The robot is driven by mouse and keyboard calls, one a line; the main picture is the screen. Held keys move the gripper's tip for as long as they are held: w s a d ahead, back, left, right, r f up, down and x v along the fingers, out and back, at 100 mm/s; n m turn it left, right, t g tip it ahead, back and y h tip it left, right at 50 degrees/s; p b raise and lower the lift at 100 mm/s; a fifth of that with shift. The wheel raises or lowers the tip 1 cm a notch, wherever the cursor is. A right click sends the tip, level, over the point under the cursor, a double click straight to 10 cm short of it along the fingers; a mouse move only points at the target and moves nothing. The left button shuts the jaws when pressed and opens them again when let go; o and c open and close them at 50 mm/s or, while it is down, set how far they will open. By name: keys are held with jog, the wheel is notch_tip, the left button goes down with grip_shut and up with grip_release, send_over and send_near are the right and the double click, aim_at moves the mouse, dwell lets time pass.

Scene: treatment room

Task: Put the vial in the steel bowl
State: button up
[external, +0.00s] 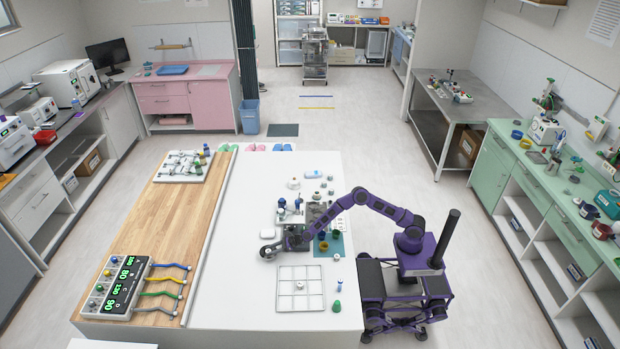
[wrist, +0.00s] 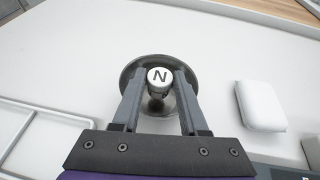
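The vial (wrist: 159,78), with a white cap marked N, stands between the two fingers of my gripper (wrist: 160,72) in the wrist view. The fingers look closed against its sides. The steel bowl (wrist: 128,82) is a dark round rim directly behind and below the vial; the vial and fingers hide part of its inside. I cannot tell whether the vial touches the bowl. In the external view the bowl (external: 266,253) sits near the left part of the white tabletop, with my gripper (external: 275,246) reaching over it from the right.
A white rounded block (wrist: 260,105) lies right of the bowl in the wrist view. A wire grid rack (external: 300,299) is in front of the bowl in the external view. A teal mat (external: 336,243) with small items lies under my arm. White tabletop left of the bowl is clear.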

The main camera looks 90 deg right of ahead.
jog(key=o, duration=0.4)
dwell(0.3)
notch_tip(320, 180, up, 7)
jog(key=p, duration=0.3)
